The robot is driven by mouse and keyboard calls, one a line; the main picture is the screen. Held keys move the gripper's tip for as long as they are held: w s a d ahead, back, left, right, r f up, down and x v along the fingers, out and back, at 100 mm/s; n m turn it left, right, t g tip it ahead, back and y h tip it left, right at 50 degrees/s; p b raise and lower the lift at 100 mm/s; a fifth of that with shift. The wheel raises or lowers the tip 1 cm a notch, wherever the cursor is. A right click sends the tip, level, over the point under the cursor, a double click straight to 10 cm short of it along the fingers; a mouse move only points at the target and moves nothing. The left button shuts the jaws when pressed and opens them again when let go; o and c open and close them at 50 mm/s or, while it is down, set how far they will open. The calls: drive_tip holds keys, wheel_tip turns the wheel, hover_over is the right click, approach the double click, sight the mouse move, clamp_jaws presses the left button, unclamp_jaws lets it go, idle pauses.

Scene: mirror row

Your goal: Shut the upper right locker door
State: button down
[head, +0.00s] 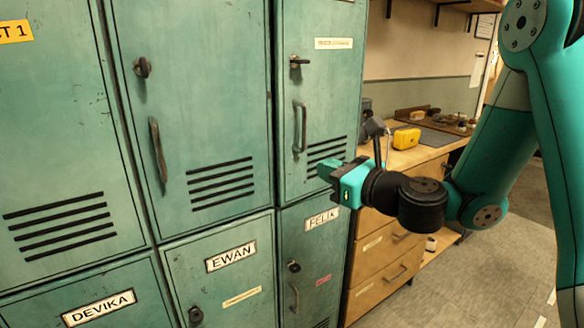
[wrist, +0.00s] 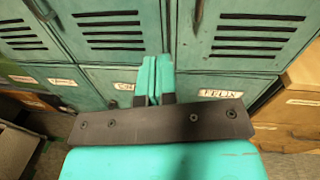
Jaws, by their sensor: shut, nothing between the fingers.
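The upper right locker door (head: 320,90) is green, with a bar handle, a small latch and slanted vent slots. It looks flush, or nearly so, with the locker front; I see no clear gap along its edges. In the wrist view its lower part (wrist: 255,47) with the slots shows above the FELIX label. My gripper (head: 330,170) is in front of this door's lower part, near the slots. Its fingers (wrist: 155,75) are pressed together and empty. I cannot tell whether they touch the door.
The upper middle door (head: 215,120) and the lower EWAN (head: 225,275) and FELIX (head: 310,255) doors look shut. A wooden drawer bench (head: 385,250) stands right of the lockers, with a yellow case (head: 407,138) on top. The floor (head: 460,280) at lower right is clear.

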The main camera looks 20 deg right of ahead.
drive_tip(key=d+m+h, duration=0.1)
drive_tip(key=d+m, duration=0.1)
drive_tip(key=p, duration=1.3)
approach(285, 148)
drive_tip(key=shift+t, duration=0.3)
drive_tip(key=x, duration=0.6)
drive_tip(key=shift+w+a+f, duration=0.1)
drive_tip(key=shift+w, duration=0.1)
drive_tip(key=shift+w+a+f, duration=0.2)
drive_tip(key=shift+w+f, duration=0.05)
drive_tip(key=shift+w, duration=0.25)
